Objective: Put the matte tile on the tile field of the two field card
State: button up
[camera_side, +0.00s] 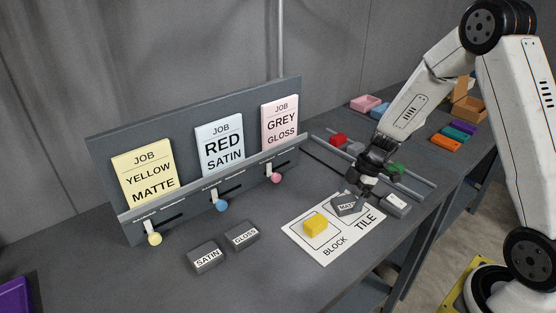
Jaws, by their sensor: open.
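The matte tile (346,207) is a dark grey tile with a white "MATTE" label, partly hidden by my gripper. It lies over the tile field of the white two field card (334,254), at the field's upper part. A yellow block (316,224) sits on the card's block field. My gripper (363,193) is open, just above and beside the matte tile. I cannot tell whether its fingers touch the tile.
Another labelled grey tile (396,205) lies right of the card, close to my gripper. The satin tile (208,257) and gloss tile (242,236) lie left of the card. A board with job cards (219,146) and sliders stands behind. Red (338,140) and green (396,169) blocks lie by the rails.

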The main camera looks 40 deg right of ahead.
jog(key=v, duration=1.1)
jog(key=shift+a, duration=0.15)
dwell(0.3)
jog(key=s+a+f+m+h, duration=0.1)
jog(key=s+a+m+h, duration=0.3)
jog(key=s+a+m, duration=0.5)
jog(key=a+m, duration=0.3)
jog(key=m, duration=0.1)
jog(key=shift+f+t, duration=0.4)
